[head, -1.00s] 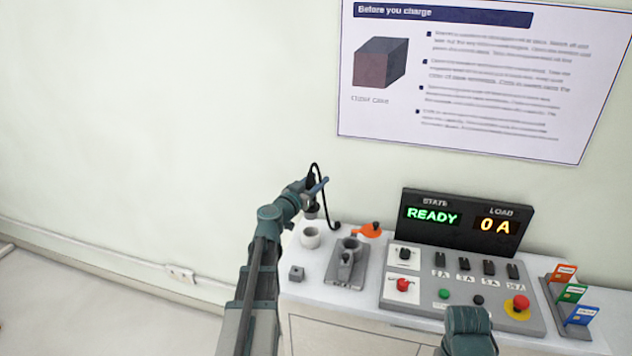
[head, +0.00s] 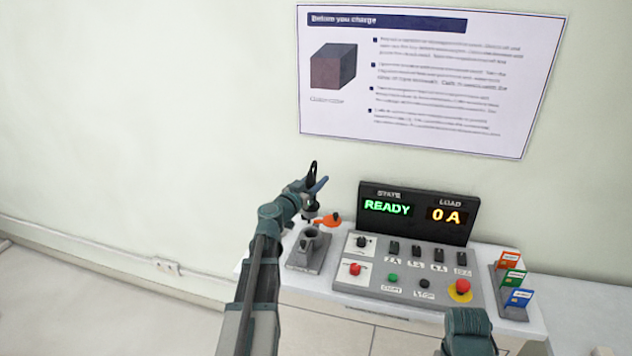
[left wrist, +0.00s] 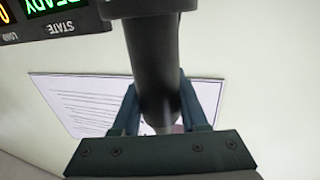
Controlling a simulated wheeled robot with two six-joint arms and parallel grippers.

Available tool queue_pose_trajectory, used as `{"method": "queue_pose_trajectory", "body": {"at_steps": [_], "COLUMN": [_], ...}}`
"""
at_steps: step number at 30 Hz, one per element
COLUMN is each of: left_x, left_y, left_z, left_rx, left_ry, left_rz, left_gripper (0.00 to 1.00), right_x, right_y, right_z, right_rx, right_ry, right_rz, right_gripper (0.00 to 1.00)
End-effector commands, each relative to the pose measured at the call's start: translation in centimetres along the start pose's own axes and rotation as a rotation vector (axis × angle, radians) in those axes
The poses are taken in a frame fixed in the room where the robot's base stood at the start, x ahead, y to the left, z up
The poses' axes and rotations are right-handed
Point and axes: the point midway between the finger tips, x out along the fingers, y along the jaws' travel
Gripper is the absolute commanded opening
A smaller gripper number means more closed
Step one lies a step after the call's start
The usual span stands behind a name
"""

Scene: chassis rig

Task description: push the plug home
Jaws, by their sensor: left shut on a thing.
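My left gripper (head: 316,187) is shut on the black plug (head: 312,208) and holds it up near the back of the bench. In the left wrist view the plug (left wrist: 152,65) is a thick black cylinder between the two blue fingers. A grey socket block (head: 306,250) with a round upright opening stands on the bench, just below and in front of the plug in the head view. The plug appears apart from the socket. An orange piece (head: 329,220) with a dark knob lies behind the socket. Of my right arm only a teal link shows at the bottom.
A control panel (head: 408,268) with switches and red buttons sits right of the socket. Its display (head: 415,212) reads READY and 0 A. A card rack (head: 512,292) stands at the far right. A wall notice (head: 430,80) hangs behind.

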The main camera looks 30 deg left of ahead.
Motion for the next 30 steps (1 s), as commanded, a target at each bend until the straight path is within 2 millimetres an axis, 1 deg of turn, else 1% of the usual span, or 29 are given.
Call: {"method": "queue_pose_trajectory", "body": {"at_steps": [12,17,23,30], "left_x": [0.0,0.0,0.0,0.0], "left_y": [0.0,0.0,0.0,0.0], "left_z": [-0.1,0.5,1.8,4.0], "left_rx": [0.0,0.0,0.0,0.0], "left_ry": [0.0,0.0,0.0,0.0], "left_rz": [0.0,0.0,0.0,0.0], "left_gripper": [0.0,0.0,0.0,0.0], "right_x": [-0.1,0.5,1.8,4.0], "right_y": [0.0,-0.1,-0.2,-0.4], "right_z": [0.0,-0.1,-0.1,-0.2], "right_rx": [0.0,0.0,0.0,0.0], "right_ry": [0.0,0.0,0.0,0.0], "right_rz": [0.0,0.0,0.0,0.0], "right_gripper": [0.5,0.5,0.5,0.5]}}
